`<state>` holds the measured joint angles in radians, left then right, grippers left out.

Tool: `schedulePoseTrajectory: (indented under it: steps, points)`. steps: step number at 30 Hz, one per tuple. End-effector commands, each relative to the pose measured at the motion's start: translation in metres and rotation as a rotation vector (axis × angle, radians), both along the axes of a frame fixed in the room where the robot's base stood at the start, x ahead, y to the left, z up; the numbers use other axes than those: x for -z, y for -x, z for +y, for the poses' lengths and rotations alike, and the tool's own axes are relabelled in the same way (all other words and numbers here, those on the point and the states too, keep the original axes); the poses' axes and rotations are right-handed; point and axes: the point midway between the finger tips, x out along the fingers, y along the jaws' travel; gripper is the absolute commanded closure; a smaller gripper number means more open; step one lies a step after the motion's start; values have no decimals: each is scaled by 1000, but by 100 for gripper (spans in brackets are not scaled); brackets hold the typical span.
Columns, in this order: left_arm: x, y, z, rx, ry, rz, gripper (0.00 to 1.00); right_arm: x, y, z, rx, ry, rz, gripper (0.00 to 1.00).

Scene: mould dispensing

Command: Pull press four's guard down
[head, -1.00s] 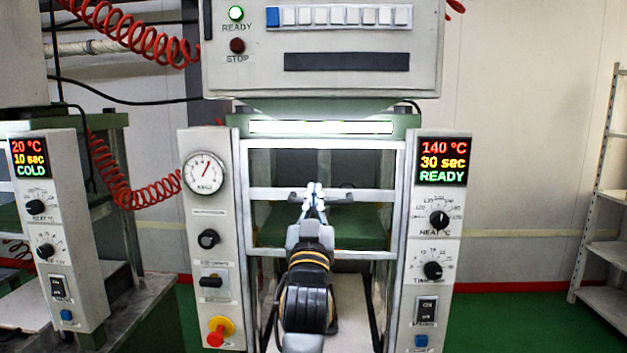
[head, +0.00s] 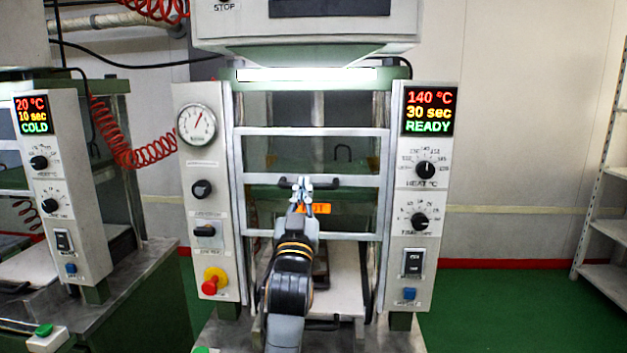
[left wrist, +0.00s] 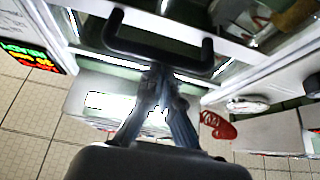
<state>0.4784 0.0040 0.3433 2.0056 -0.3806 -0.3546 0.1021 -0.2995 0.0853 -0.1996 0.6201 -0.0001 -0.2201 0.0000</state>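Press four's guard (head: 350,180) is a white-barred frame with clear panels, set between the two control columns of the middle press. Its black handle (head: 328,182) sits on the middle bar. My left gripper (head: 304,184) is at the handle, with its fingers closed together on it. In the left wrist view the handle (left wrist: 206,55) is a black U-shaped bar, and the fingertips of my left gripper (left wrist: 160,72) meet at its crossbar. My left arm hides part of the lower guard. My right gripper is not in view.
The press's right panel (head: 428,115) reads 140 °C, 30 sec, READY. An orange label (head: 318,208) shows behind my gripper. Another press (head: 65,180), reading COLD, stands at left. Shelves (head: 605,225) stand at far right, with open green floor (head: 500,310) before them.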

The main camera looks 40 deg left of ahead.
Motion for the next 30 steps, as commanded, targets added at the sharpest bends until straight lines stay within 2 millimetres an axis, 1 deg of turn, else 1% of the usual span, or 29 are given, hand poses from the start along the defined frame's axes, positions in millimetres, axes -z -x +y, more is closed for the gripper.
schedulePoseTrajectory:
  steps: [1, 3, 6, 9, 12, 15, 18, 21, 24, 30]
  points:
    - [34, -2, 1, 2, 4, 8, 100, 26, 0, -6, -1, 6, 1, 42]
    - [57, -2, 1, 2, 5, 9, 100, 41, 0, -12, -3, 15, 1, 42]
    - [87, -2, 2, 2, 6, 9, 100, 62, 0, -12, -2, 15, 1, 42]
    - [114, -2, 2, 2, 7, 10, 100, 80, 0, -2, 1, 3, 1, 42]
    - [136, -2, 2, 2, 6, 8, 100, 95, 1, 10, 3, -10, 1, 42]
    - [155, -2, 2, 1, 5, 10, 100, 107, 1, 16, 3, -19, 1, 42]
    - [168, -2, 2, 1, 5, 9, 100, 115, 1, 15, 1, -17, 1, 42]
    - [176, -2, 2, 1, 5, 9, 100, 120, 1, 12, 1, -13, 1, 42]
    - [179, -2, 2, 1, 5, 7, 100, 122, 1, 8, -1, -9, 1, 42]
    - [181, -2, 2, 1, 5, 7, 100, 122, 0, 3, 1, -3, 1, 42]
